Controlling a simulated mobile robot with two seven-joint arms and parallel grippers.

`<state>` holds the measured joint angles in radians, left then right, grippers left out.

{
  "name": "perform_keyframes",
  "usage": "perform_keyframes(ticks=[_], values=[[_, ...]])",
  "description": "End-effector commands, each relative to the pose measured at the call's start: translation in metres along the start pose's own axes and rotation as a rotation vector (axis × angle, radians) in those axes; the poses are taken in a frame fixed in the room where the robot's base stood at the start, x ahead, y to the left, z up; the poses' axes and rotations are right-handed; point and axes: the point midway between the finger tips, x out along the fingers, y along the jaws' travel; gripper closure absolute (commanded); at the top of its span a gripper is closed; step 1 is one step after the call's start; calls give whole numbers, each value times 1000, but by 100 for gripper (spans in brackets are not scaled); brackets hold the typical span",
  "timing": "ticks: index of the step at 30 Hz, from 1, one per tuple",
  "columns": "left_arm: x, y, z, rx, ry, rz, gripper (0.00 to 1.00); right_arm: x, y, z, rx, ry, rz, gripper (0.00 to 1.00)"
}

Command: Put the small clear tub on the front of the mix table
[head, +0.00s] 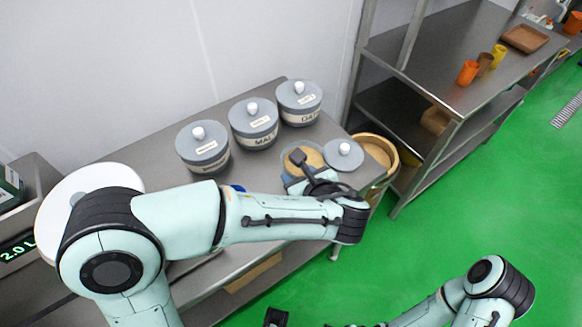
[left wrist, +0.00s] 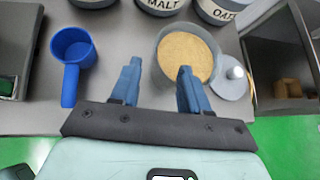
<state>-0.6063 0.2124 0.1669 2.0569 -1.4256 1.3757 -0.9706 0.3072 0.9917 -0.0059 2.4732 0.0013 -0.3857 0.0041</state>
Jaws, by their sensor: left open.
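I cannot pick out a small clear tub for certain. An open round container of tan powder (left wrist: 188,55) stands on the steel table; it also shows in the head view (head: 310,156). My left gripper (left wrist: 160,68) is open and empty, its fingers apart at the container's near side. One finger overlaps the container's near rim in the left wrist view; I cannot tell if they touch. In the head view my left gripper (head: 300,181) is partly hidden by its own wrist.
A grey lid (head: 344,155) lies right of the container. Several lidded grey canisters (head: 254,123) stand behind. A blue cup with a handle (left wrist: 73,52) sits left. A wooden round bin (head: 377,148) stands past the table's right end. A shelf unit (head: 455,65) stands farther right.

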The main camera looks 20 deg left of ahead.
Motion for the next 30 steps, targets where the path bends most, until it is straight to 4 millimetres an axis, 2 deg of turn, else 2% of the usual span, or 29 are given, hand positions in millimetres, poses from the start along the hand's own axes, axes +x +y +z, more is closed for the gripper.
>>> perform_keyframes(ticks=[3,9,30], values=[[-20,-1,0,0,0,-3,55,-2,-1,0,0,1,0,32],[-33,0,0,0,0,0,55,-3,-1,0,0,1,0,32],[-34,0,0,1,0,0,55,-3,-1,0,0,1,0,32]])
